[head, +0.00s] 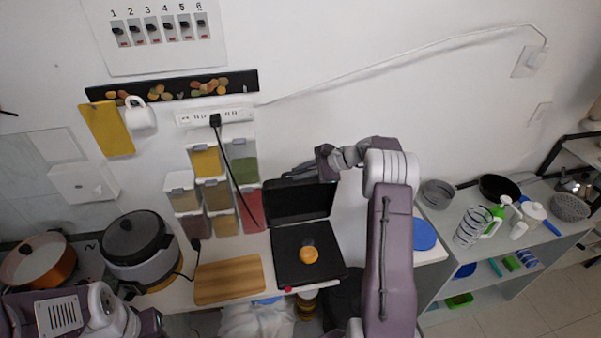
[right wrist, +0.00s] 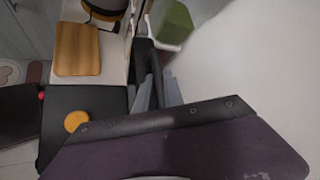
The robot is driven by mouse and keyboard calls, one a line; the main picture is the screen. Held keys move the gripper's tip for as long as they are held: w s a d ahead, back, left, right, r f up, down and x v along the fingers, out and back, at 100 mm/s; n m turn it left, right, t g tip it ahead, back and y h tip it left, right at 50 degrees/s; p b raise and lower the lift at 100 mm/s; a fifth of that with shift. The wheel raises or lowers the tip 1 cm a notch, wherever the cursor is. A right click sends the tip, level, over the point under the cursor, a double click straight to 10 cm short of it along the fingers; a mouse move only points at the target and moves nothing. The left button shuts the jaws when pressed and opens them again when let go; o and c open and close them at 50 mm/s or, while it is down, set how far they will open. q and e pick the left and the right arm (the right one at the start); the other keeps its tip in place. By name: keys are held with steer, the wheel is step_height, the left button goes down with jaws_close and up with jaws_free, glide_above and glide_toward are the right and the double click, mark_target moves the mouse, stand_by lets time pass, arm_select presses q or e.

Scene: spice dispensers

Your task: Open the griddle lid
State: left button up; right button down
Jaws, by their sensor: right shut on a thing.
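The black griddle stands on the white counter, with its base (head: 292,262) flat and its lid (head: 298,204) raised, standing roughly upright near the wall. A round orange-yellow item (head: 309,254) lies on the base. The base also shows in the right wrist view (right wrist: 98,98) with the round item (right wrist: 76,121). My right gripper (head: 301,173) is at the lid's top edge, shut on the lid's handle. In the right wrist view my gripper fingers (right wrist: 157,92) are by the dark lid edge; the exact contact is partly hidden. Only part of my left arm shows at bottom left.
A wooden board (head: 228,279) lies left of the griddle, with a rice cooker (head: 138,243) farther left. Spice dispensers (head: 212,189) and a plugged cord hang on the wall behind. A shelf with dishes (head: 498,222) stands at the right.

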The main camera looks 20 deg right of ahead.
stand_by(0.3)
steer(key=c, duration=1.7)
jaws_free()
steer(key=shift+s, duration=0.1)
steer(key=b+v, duration=0.2)
steer(key=v, duration=0.7)
steer(key=shift+r+b, duration=0.1)
steer(key=shift+b, duration=0.3)
